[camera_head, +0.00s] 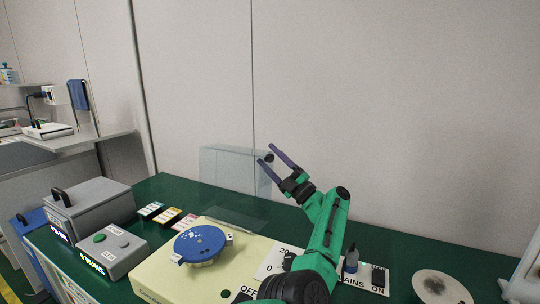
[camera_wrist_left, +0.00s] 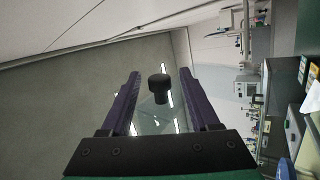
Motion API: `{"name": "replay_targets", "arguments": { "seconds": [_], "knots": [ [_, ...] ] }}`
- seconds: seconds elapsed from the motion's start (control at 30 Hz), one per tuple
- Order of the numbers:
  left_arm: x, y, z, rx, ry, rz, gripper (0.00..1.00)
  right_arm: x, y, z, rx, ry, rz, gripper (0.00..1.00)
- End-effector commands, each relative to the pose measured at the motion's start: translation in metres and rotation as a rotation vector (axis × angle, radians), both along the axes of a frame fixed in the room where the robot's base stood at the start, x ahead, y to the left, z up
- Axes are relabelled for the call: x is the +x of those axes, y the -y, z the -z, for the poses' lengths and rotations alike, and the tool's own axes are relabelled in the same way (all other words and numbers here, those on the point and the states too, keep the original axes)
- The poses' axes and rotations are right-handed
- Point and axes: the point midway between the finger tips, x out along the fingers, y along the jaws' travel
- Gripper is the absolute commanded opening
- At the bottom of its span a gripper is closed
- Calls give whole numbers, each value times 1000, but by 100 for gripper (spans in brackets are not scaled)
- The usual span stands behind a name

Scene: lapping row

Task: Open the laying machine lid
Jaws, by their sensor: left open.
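The laying machine (camera_head: 160,270) is a cream box with a blue disc (camera_head: 200,243) on its top. Its clear lid (camera_head: 228,168) stands raised, roughly upright, behind the disc. A dark knob (camera_head: 269,157) is at the lid's upper right. My left gripper (camera_head: 265,153) is open, its two purple fingers reaching to the lid's upper right corner. In the left wrist view the black knob (camera_wrist_left: 158,84) shows between the spread fingers, with gaps on both sides. The clear lid (camera_wrist_left: 150,112) shows faintly behind it. My right gripper is not in view.
A grey box with a black handle (camera_head: 90,207) and a grey button box (camera_head: 112,250) stand left. The wall is close behind the green bench.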

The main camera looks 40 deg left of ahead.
Motion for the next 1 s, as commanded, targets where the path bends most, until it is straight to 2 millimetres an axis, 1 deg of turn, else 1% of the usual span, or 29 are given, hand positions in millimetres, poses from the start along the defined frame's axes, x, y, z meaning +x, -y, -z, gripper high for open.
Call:
{"name": "replay_targets", "arguments": {
  "seconds": [0.07, 0.27, 0.3, 0.37, 0.4, 0.43, 1.0],
  "knots": [
    [0, -3, -2, 0, 0, 0, 62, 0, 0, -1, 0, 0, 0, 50],
    [0, -3, -1, 0, 0, 1, 62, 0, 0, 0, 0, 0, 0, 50],
    [0, -3, -1, 0, 0, 1, 47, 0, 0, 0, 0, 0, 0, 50],
    [0, -3, -1, 0, 0, 1, 24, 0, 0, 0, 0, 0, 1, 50],
    [0, -3, -1, 0, 0, 1, 8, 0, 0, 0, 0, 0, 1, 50],
    [0, -2, -1, 0, 0, 1, 0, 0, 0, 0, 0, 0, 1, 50],
    [0, -2, 0, -1, -1, 0, 0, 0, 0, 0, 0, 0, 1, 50]
  ]
}}
